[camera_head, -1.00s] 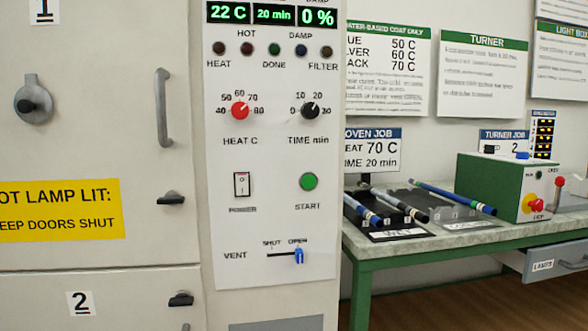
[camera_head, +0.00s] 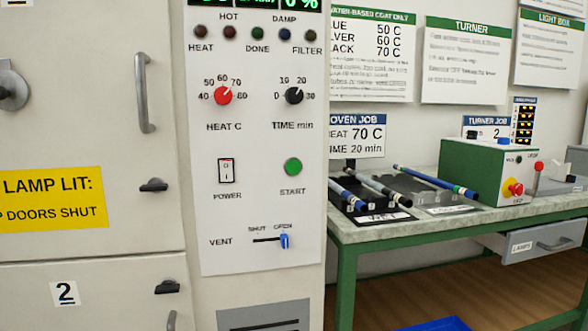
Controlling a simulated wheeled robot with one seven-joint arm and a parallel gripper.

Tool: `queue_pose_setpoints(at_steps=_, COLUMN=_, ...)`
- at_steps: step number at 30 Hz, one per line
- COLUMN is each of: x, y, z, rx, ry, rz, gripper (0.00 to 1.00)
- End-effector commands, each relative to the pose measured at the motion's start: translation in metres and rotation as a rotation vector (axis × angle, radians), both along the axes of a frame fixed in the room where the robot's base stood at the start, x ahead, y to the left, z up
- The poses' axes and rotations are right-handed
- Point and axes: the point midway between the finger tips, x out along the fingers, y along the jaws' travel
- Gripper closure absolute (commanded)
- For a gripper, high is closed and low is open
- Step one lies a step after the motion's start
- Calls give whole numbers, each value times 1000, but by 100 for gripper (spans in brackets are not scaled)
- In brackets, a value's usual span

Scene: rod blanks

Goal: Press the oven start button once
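The oven's green round start button (camera_head: 293,167) sits on the white control panel (camera_head: 260,215), above the label START. The power switch (camera_head: 226,171) is to its left. The red heat knob (camera_head: 223,95) and the black time knob (camera_head: 294,95) are above. The blue vent slider (camera_head: 284,241) is at the right end of its slot, by OPEN. The display (camera_head: 255,4) is cut off by the top edge. The lamps under it look dark. My gripper is not in view.
Oven doors with handles (camera_head: 145,92) fill the left side. To the right, a green-framed bench (camera_head: 400,228) holds a rack with rods (camera_head: 352,196) and a green turner box (camera_head: 487,172). A blue container (camera_head: 440,324) shows at the bottom. Floor under the bench is visible.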

Motion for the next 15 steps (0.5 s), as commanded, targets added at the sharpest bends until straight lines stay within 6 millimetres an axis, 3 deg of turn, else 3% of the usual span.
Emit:
queue_pose_setpoints(at_steps=3, x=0, y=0, z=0, rx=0, ry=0, rz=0, gripper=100)
queue_pose_setpoints(at_steps=15, x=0, y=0, z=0, rx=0, ry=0, rz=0, gripper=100)
